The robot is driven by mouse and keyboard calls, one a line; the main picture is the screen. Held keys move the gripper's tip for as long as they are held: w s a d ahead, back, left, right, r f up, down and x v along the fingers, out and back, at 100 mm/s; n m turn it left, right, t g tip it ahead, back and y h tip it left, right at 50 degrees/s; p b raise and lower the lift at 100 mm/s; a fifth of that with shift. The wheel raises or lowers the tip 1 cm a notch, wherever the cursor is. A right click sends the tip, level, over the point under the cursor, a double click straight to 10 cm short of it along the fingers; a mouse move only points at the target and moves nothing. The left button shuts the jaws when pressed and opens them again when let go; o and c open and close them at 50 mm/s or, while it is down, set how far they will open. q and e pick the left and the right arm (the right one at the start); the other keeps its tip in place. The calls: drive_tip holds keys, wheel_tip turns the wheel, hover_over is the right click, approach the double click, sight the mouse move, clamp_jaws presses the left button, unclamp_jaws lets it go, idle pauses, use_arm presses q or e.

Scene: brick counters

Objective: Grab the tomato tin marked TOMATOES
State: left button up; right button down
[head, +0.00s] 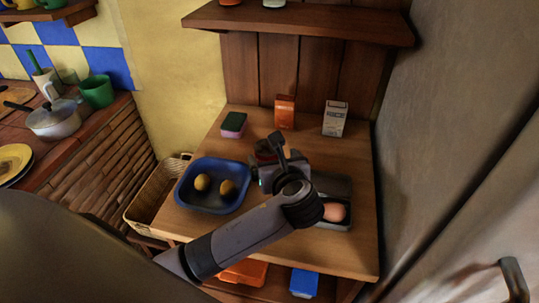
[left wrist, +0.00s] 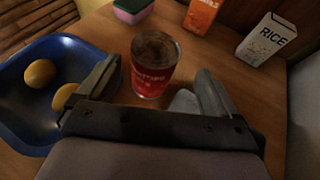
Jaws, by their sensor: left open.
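A red tin (left wrist: 150,80) with a dark top and blurred white lettering stands upright on the wooden table in the left wrist view. In the head view only a dark red part of it (head: 264,150) shows behind my left gripper (head: 279,147), which hides the rest. My left gripper (left wrist: 158,70) is open, with one finger to the left of the tin and one to the right in the wrist view. I see no clear contact between the fingers and the tin. My right gripper is not in view.
A blue tray (head: 207,207) with two yellow fruits lies left of the gripper. A grey tray (head: 338,187) with an orange-pink round item lies right. A sponge (head: 233,122), an orange box (head: 285,112) and a RICE box (left wrist: 265,40) stand behind. A shelf (head: 310,22) overhangs the back.

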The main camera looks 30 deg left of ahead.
sight(267, 151)
use_arm(q)
drive_tip(key=x, duration=0.5)
drive_tip(key=shift+s+a+r, duration=0.1)
drive_tip(key=shift+a+r, duration=0.1)
drive_tip(key=shift+a, duration=0.2)
drive_tip(key=shift+c, duration=0.2)
drive_tip(key=c, duration=1.1)
drive_tip(key=shift+c, duration=0.6)
drive_tip(key=shift+r, duration=0.1)
